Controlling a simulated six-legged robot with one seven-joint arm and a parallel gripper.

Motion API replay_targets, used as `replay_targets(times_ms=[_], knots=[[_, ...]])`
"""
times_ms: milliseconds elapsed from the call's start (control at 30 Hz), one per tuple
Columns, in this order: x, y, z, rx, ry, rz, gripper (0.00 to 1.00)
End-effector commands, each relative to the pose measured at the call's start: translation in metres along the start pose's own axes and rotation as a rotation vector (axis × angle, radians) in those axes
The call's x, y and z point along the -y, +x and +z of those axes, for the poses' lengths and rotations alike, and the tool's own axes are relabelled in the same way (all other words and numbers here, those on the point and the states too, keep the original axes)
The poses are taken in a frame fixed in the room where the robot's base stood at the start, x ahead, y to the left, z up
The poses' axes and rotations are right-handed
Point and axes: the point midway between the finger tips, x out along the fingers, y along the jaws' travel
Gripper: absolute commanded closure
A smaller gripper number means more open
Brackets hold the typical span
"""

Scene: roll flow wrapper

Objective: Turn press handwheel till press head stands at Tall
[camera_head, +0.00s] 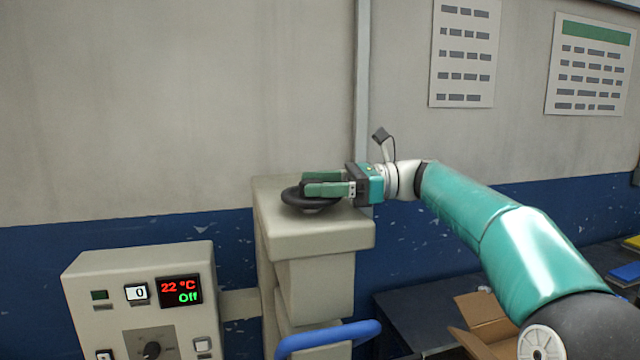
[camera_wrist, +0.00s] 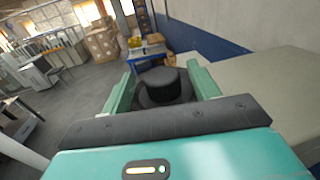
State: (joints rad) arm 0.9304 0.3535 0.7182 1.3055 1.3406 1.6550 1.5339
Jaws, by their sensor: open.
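The press handwheel (camera_head: 293,198) is a black wheel lying flat on top of the beige press column (camera_head: 320,237). My gripper (camera_head: 305,183) reaches in from the right at wheel height, with its green fingers over and beside the wheel. In the wrist view the wheel's round black hub (camera_wrist: 160,85) stands between the two open fingers of my gripper (camera_wrist: 160,82), with gaps on both sides. Part of the wheel rim is hidden behind the fingers. The press head and any Tall mark are not clearly visible.
A control box (camera_head: 140,300) at lower left shows 22 °C and Off. A blue bar (camera_head: 328,338) crosses the column's lower front. An open cardboard box (camera_head: 485,325) is at lower right. A wall stands behind the column; in the wrist view, open floor (camera_wrist: 75,115) lies left.

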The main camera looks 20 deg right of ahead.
Motion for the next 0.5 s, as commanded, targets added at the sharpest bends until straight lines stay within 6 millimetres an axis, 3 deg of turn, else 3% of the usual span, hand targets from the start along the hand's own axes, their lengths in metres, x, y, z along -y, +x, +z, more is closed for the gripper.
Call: replay_targets(times_ms=[167, 367, 500], knots=[[0.0002, -0.0005, -0.0002, 0.0, 0.001, 0.0, 0.41], [0.0002, -0.0008, -0.0003, 0.0, 0.001, 0.0, 0.81], [0.0001, -0.001, -0.0005, 0.0, 0.001, -0.001, 0.84]])
